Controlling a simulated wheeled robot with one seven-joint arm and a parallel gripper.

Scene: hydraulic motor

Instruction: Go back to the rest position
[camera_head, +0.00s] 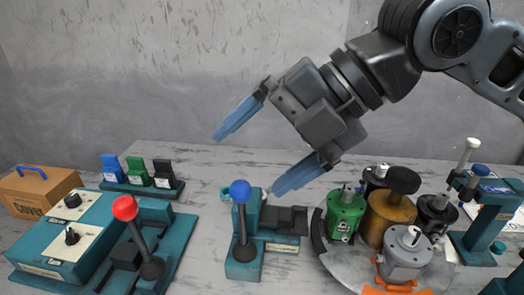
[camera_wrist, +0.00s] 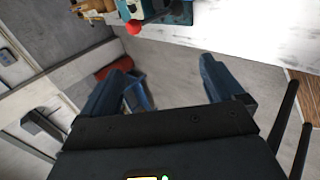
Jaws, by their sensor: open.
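My gripper (camera_head: 256,152) is open and empty in the head view, raised above the table and tilted down to the left. Its two blue fingers are spread wide apart. The lower finger is in front of the table behind the blue-knobbed lever; I cannot tell whether it is close to anything. In the wrist view my gripper (camera_wrist: 172,82) also shows with both fingers apart and nothing between them.
On the table (camera_head: 205,215) stand a red-knobbed lever (camera_head: 125,208), a blue-knobbed lever (camera_head: 241,190), a control box (camera_head: 66,235), a cardboard box (camera_head: 38,192), and a round plate with motors, including a green motor (camera_head: 344,213). A teal press (camera_head: 485,205) stands right.

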